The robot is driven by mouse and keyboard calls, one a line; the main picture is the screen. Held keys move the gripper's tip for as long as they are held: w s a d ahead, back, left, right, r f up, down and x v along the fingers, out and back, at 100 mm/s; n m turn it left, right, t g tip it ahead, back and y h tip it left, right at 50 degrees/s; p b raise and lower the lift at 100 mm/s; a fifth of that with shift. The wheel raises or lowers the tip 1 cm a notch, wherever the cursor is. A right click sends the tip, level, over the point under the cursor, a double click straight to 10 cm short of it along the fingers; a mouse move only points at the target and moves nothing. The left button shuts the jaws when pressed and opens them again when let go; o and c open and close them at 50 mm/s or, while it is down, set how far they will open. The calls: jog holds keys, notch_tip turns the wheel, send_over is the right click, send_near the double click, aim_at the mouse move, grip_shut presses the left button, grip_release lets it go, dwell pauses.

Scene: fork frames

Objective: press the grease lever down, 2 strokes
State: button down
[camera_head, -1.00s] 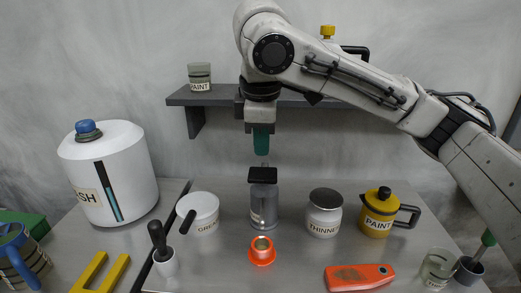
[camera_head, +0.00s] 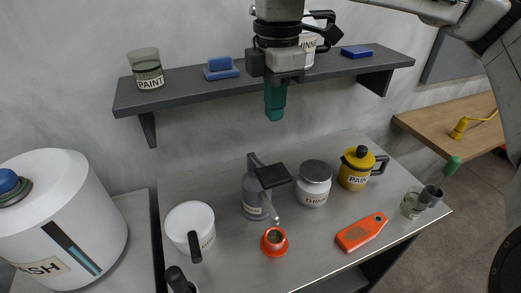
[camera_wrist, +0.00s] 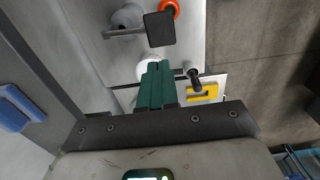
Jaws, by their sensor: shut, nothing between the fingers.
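The grey grease dispenser (camera_head: 254,196) stands upright on the metal bench, with a spout on its front right. Its lever ends in a flat black square pad (camera_head: 273,175) at the top. The orange cup (camera_head: 274,241) sits in front of it. My gripper (camera_head: 275,114) has green fingers pointing down, shut and empty. It hangs well above the dispenser, apart from the pad, at about shelf height. In the wrist view, the black pad (camera_wrist: 160,28) and part of the grey dispenser (camera_wrist: 128,15) show beyond the closed green fingertips (camera_wrist: 158,68).
A white pot (camera_head: 190,222) stands left of the dispenser. An orange tool (camera_head: 361,232) lies in front. A dark wall shelf (camera_head: 195,94) runs behind my gripper. A large white wash tank (camera_head: 75,205) is at left.

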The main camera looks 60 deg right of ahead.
aim_at(272, 174)
dwell(0.4)
notch_tip(272, 174, down, 14)
jog(key=shift+p, duration=0.35)
dwell(0.5)
